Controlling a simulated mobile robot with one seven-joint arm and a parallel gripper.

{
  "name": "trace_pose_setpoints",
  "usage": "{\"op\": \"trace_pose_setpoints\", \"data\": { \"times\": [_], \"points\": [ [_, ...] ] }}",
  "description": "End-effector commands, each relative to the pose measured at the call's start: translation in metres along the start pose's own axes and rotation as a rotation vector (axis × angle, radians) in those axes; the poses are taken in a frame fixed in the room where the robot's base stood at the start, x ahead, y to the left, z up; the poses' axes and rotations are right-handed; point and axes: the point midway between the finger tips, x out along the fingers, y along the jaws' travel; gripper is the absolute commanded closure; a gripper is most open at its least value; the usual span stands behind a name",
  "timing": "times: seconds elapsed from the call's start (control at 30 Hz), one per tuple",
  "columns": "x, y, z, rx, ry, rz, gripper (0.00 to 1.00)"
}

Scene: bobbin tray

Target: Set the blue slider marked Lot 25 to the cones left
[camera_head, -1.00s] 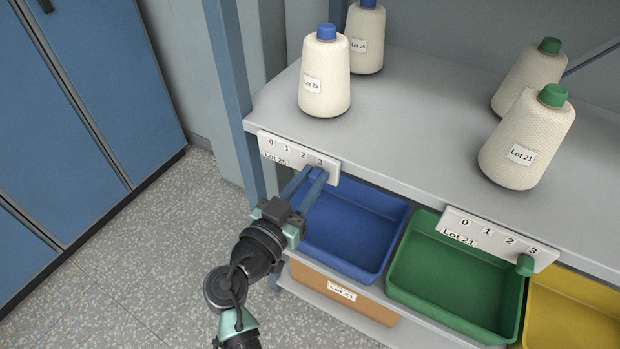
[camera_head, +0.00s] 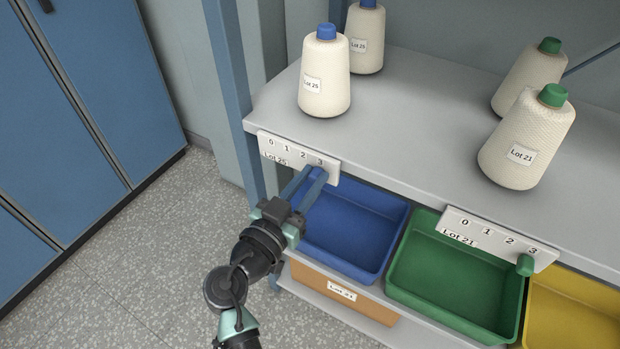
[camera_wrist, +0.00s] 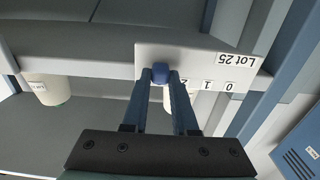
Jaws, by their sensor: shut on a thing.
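The white scale plate marked Lot 25 (camera_head: 263,145) is on the shelf's front edge, with the numbers 0 to 3 running left to right. Its blue slider (camera_wrist: 160,72) stands at the 3 end in the wrist view, where the 3 is hidden. My gripper (camera_head: 311,174) is shut on this slider, its blue fingers on either side of it; in the head view the fingers mostly cover it. Two cream cones with blue caps stand on the shelf above, a front one (camera_head: 325,80) and a back one (camera_head: 366,42), both labelled Lot 25.
To the right, a Lot 21 plate (camera_head: 493,236) has a green slider (camera_head: 525,265) at 3, below two green-capped cones (camera_head: 520,140). Blue (camera_head: 375,275), green (camera_head: 450,325) and yellow bins stand under the shelf. A blue upright (camera_head: 228,75) is left of the Lot 25 plate.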

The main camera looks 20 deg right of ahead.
Motion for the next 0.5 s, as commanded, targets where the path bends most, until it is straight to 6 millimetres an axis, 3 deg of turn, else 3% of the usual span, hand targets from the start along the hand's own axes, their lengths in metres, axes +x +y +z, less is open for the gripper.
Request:
{"op": "trace_pose_setpoints", "data": {
  "times": [0.5],
  "points": [
    [-0.0004,-0.0069,0.0033,0.002,0.001,-0.002,1.0]
  ]
}}
